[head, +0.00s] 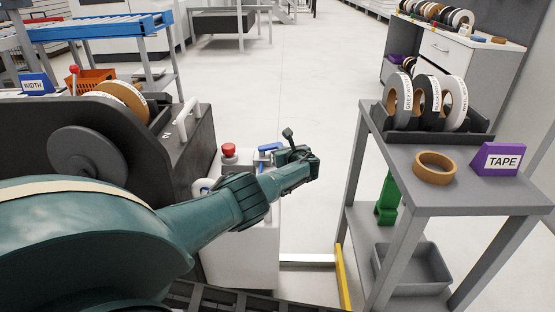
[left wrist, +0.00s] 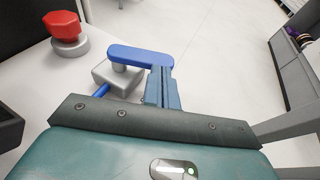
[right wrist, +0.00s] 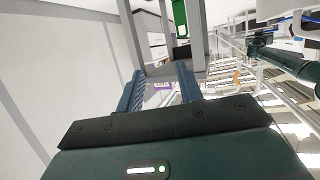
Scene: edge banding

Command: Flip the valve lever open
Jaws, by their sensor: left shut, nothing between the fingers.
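The blue valve lever (head: 268,147) is on the white cabinet beside the machine, partly hidden by my left arm. In the left wrist view the lever (left wrist: 138,55) lies roughly level above a grey valve body (left wrist: 112,82). My left gripper (head: 287,157) is at the lever's right side. Its fingers (left wrist: 160,78) are shut together and empty, with tips close to the lever's right end; I cannot tell whether they touch. My right gripper (right wrist: 163,82) shows only in its own wrist view, open and empty, away from the valve.
A red button (head: 229,150) stands left of the lever, close to my left arm. The dark machine (head: 190,150) is at the left. A grey cart (head: 400,180) with tape rolls and a purple TAPE sign (head: 498,158) stands at the right.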

